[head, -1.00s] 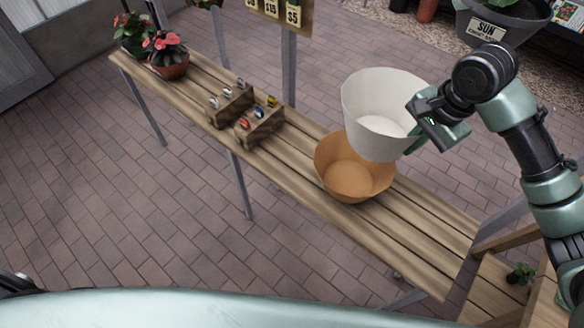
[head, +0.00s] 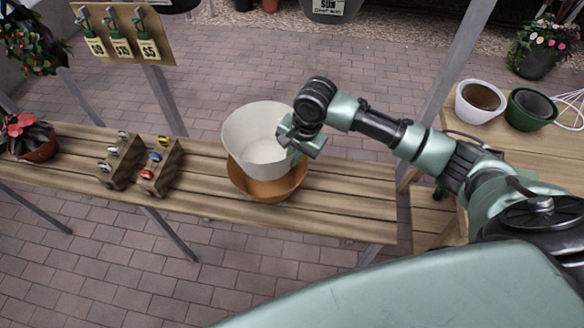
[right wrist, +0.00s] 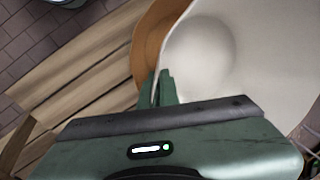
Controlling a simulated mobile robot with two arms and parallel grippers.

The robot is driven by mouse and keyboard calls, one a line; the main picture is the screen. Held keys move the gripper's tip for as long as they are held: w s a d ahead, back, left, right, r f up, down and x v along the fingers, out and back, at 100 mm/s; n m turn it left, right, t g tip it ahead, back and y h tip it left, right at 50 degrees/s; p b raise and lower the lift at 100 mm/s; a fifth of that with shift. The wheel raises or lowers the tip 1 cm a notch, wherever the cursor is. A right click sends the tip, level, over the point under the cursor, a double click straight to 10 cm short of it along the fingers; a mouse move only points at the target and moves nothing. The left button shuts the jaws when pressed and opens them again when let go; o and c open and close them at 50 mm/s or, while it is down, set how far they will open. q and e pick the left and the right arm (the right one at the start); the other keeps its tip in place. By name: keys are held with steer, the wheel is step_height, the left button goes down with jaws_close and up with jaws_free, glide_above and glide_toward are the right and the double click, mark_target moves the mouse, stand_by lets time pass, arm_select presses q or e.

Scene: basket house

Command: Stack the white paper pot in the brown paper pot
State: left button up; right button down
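The white paper pot (head: 248,131) is upright over the brown paper pot (head: 266,188) in the head view. Its lower part hides the back of the brown pot's opening. Whether its base is inside the brown pot or just above it, I cannot tell. The brown pot stands on the slatted bench. My right gripper (head: 296,140) is shut on the right wall of the white pot near its rim. In the right wrist view, the fingers (right wrist: 163,88) pinch the white pot's wall (right wrist: 255,55), with the brown pot's rim (right wrist: 150,45) behind. My left gripper is out of view.
The wooden bench (head: 345,200) is clear to the right of the pots. Two wooden holders (head: 160,172) with small coloured items stand to the left. A red-flowered plant (head: 30,135) is farther left. A white pot of soil (head: 480,101) and a green pot (head: 528,108) stand on the right table.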

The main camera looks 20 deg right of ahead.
steer(key=shift+s+d+x, duration=0.1)
steer(key=shift+s+x, duration=0.05)
steer(key=shift+x, duration=0.75)
steer(key=shift+s+d+x, duration=0.1)
steer(key=shift+s+x, duration=0.1)
steer(key=shift+x, duration=0.7)
steer(key=shift+s+d+x, duration=0.15)
steer(key=shift+x, duration=0.8)
steer(key=shift+f, duration=0.2)
steer(key=shift+f+p, duration=0.3)
steer(key=shift+f, duration=0.2)
steer(key=c, duration=1.7)
jaws_free()
steer(key=b+v, duration=0.1)
steer(key=v, duration=1.2)
steer(key=shift+w+r, duration=0.1)
steer(key=shift+r, duration=0.05)
